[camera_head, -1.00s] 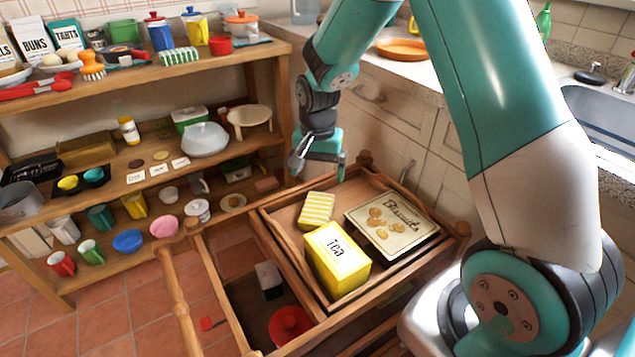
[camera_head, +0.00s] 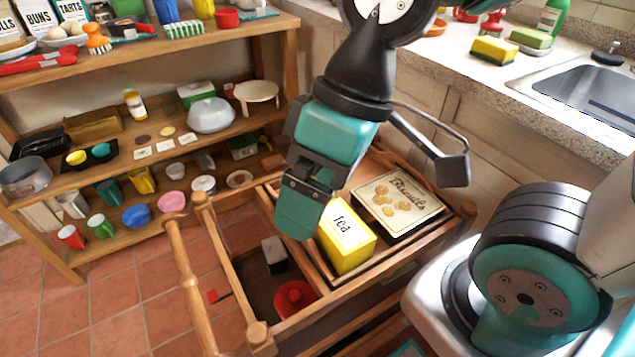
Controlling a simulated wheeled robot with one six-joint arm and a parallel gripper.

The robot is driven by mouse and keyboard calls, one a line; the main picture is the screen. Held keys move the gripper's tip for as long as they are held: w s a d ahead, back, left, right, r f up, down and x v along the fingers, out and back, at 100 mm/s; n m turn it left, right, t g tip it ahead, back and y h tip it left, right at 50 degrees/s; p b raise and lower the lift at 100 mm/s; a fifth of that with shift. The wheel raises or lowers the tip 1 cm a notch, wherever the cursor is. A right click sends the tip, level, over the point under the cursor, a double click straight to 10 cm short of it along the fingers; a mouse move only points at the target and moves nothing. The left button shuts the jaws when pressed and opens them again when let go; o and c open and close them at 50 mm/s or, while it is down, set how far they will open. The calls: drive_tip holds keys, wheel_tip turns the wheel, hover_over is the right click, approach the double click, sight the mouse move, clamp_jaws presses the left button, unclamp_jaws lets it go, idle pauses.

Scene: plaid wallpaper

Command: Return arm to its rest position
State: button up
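My gripper (camera_head: 299,208) is teal and black and hangs from my arm near the middle of the view, fingers pointing down. It is in front of the wooden trolley, just left of the yellow tea box (camera_head: 347,240). From this angle I cannot tell whether the fingers are apart, and no object shows in them. The tea box stands on the trolley's upper tray (camera_head: 345,283) beside a biscuits tin (camera_head: 397,205). The yellow striped item seen there earlier is hidden behind my gripper.
A red bowl (camera_head: 294,298) and a dark and white block (camera_head: 274,254) lie in the trolley's lower part. A wooden shelf (camera_head: 130,187) with crockery stands at the left. The counter at right holds a sink (camera_head: 590,88), sponges (camera_head: 494,50) and a green bottle (camera_head: 551,18). The tiled floor at lower left is mostly clear.

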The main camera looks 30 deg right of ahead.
wheel_tip(320, 180, up, 16)
drive_tip(key=p, duration=1.5)
drive_tip(key=shift+f+p, duration=0.2)
drive_tip(key=shift+p, duration=0.1)
